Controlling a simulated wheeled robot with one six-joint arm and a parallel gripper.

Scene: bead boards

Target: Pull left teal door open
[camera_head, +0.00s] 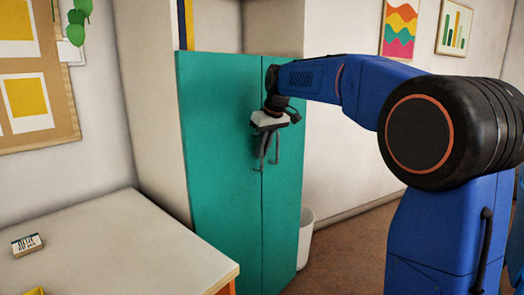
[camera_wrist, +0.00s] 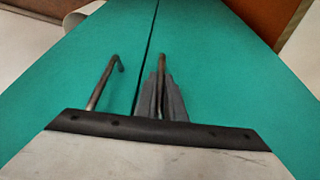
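The teal cabinet has a left door (camera_head: 220,150) and a right door (camera_head: 284,215), with a thin dark seam between them. Both doors look closed. My gripper (camera_head: 264,152) is at the handles near the seam. In the wrist view, my grey fingers (camera_wrist: 161,100) lie close on both sides of the left door's handle (camera_wrist: 161,62) and appear shut on it. The right door's handle (camera_wrist: 103,82) stands free on the other side of the seam in that view. The fingers hide part of the gripped handle.
A pale table (camera_head: 120,240) with a small box (camera_head: 27,244) on it stands in front of the cabinet at left. A white bin (camera_head: 306,235) is on the floor to the cabinet's right. My blue arm reaches in from the right.

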